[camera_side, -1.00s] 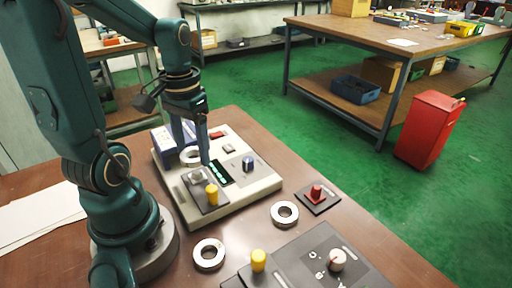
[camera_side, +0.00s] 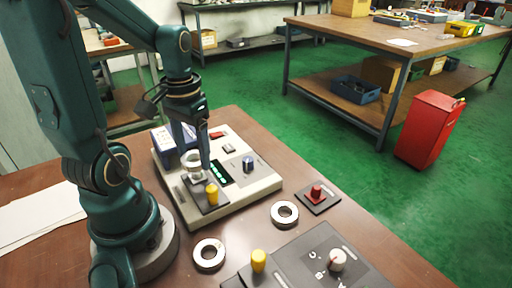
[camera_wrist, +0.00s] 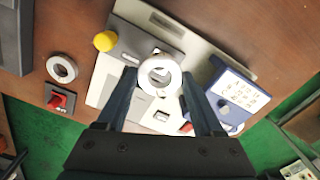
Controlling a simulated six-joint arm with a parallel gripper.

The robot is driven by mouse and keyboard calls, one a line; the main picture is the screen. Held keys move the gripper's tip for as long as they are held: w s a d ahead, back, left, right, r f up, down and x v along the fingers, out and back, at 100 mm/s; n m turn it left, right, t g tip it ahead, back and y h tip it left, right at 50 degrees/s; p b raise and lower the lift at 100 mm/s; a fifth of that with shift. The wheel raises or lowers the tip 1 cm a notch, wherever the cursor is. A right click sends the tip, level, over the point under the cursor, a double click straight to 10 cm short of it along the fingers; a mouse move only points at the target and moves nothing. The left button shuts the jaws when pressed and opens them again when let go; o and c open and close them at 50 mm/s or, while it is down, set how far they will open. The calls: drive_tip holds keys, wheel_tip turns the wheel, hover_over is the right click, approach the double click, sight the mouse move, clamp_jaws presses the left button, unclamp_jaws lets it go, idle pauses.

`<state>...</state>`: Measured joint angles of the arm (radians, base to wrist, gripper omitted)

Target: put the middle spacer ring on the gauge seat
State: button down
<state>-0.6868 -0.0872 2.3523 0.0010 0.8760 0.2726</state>
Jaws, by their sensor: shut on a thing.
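My gripper (camera_side: 193,158) is shut on a pale metal spacer ring (camera_side: 190,165). The ring is level between the fingertips, directly over or at the top of the gauge seat (camera_side: 197,178). The seat is a small silvery post on a dark plate, mostly hidden by the ring and a finger. I cannot tell whether ring and post touch. In the wrist view the ring (camera_wrist: 176,80) sits between both fingers, with part of the seat showing through its hole. Two other rings lie flat on the table, one at front left (camera_side: 202,262) and one further right (camera_side: 294,216).
A yellow knob (camera_side: 212,194) stands close beside the seat. A red knob (camera_side: 317,192) and a dark panel (camera_side: 300,250) are at the right and front.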

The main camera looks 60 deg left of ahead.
drive_tip(key=shift+f, duration=0.4)
drive_tip(key=shift+f, duration=0.6)
drive_tip(key=shift+f, duration=0.7)
idle(1.1)
unclamp_jaws()
drive_tip(key=shift+r, duration=3.75)
